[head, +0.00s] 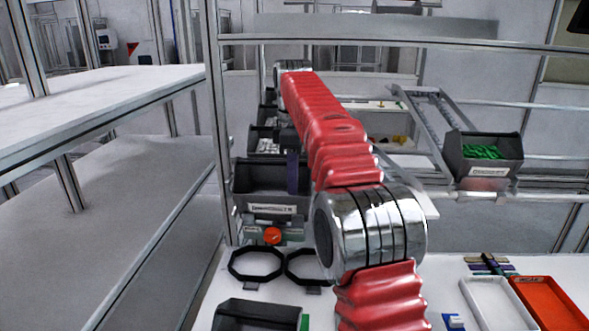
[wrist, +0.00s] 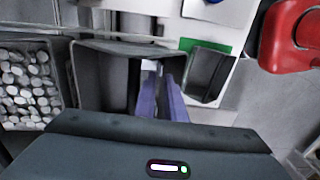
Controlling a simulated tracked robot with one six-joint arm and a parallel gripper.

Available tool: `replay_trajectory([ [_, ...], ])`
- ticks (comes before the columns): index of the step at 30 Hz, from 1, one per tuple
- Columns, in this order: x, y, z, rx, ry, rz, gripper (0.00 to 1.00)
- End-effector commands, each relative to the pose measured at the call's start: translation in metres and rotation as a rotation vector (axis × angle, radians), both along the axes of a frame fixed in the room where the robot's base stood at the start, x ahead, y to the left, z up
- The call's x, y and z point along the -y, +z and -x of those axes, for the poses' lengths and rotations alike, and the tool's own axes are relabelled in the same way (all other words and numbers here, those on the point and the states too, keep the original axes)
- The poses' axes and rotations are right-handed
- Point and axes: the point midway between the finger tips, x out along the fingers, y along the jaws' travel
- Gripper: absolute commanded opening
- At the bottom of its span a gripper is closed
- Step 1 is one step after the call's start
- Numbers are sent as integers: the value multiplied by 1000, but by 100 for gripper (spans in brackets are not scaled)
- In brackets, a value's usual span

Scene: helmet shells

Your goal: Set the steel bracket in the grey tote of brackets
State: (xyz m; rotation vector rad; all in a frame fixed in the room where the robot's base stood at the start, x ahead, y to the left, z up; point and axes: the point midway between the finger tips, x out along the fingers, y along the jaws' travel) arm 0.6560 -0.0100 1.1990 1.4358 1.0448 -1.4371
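My gripper (head: 292,178), with two purple fingers, points down over a dark grey tote (head: 270,180) on the rack at centre left in the head view. The tote's label is too blurred to read. In the wrist view the fingers (wrist: 160,76) reach over a grey tote (wrist: 92,85). They are close together, with a small pale piece (wrist: 150,66), apparently the steel bracket, at their tips. Its lower part and any contact with the tote floor cannot be made out. The tote's near part is hidden by my gripper body.
A tote of silvery pieces (wrist: 28,82) stands at left in the wrist view, close beside. A small grey box (wrist: 208,75) with a green edge is at right. A tote of green parts (head: 482,152) sits further right. White (head: 495,300) and orange (head: 555,300) trays lie on the table.

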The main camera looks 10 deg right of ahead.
Motion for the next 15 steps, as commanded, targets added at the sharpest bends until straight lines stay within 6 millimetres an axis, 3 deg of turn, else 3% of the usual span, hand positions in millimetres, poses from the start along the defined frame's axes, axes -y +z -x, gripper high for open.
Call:
replay_trajectory([
  [15, 0, 34, 0, 1, 0, 0, 10],
])
